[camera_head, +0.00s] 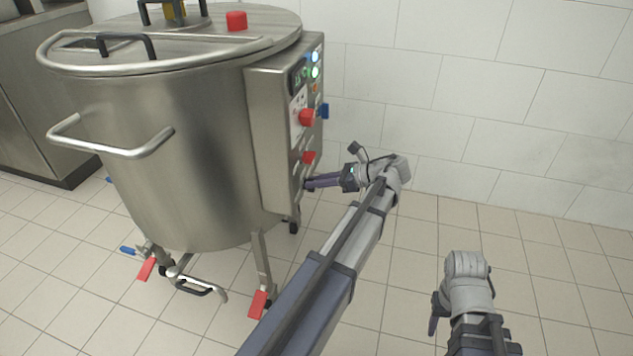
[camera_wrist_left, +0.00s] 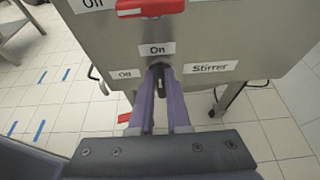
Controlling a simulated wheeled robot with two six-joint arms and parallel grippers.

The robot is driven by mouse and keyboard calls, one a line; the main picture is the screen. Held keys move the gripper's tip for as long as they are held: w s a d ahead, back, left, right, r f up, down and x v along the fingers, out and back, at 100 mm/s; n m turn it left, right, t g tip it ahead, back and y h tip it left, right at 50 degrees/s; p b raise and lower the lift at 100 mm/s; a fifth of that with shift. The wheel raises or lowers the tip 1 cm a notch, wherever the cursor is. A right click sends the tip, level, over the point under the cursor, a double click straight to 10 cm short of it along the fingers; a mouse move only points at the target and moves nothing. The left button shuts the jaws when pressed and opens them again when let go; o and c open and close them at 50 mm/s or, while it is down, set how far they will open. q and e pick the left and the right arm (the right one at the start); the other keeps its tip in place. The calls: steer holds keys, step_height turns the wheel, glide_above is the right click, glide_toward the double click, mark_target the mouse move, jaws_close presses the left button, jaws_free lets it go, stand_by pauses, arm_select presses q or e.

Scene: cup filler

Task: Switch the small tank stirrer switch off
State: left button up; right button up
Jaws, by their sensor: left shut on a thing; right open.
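The small tank is a steel vessel (camera_head: 190,140) with a control box (camera_head: 272,130) on its right side. In the left wrist view, the box front carries a "Stirrer" label (camera_wrist_left: 210,68), an "On" label (camera_wrist_left: 157,49) and an "Off" label (camera_wrist_left: 125,73). The dark stirrer switch (camera_wrist_left: 161,87) sits below "On" and right of "Off". My left gripper (camera_head: 310,183) is shut on it, with the purple fingers (camera_wrist_left: 160,76) on either side. The switch looks roughly upright, in line with "On"; the fingers partly hide it.
A red handle (camera_wrist_left: 150,7) sits just above the switch. Other red knobs (camera_head: 307,117) and lit buttons (camera_head: 315,72) are higher on the box. The tiled floor to the right is clear.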

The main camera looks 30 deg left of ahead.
arm_select(q)
jaws_close()
steer(key=n+t+b, duration=0.1)
steer(key=n, duration=0.1)
steer(key=s+n+t+y+b, duration=0.1)
steer(key=f+n+t+b, duration=0.1)
steer(key=n, duration=0.1)
steer(key=shift+s+d+n+t+y, duration=0.2)
steer(key=shift+n+t+y, duration=0.1)
steer(key=shift+t, duration=0.1)
steer(key=n+b, duration=0.2)
steer(key=n+t+y+b, duration=0.1)
steer(key=n+b, duration=0.1)
steer(key=shift+s+f+t, duration=0.2)
steer(key=shift+f+t, duration=0.1)
steer(key=shift+f, duration=0.1)
steer(key=shift+f+n+t+y+b, duration=0.1)
steer(key=shift+n+t+y+b, duration=0.2)
steer(key=shift+n+y+b, duration=1.1)
steer(key=shift+n+h+b, duration=0.3)
steer(key=shift+n, duration=0.4)
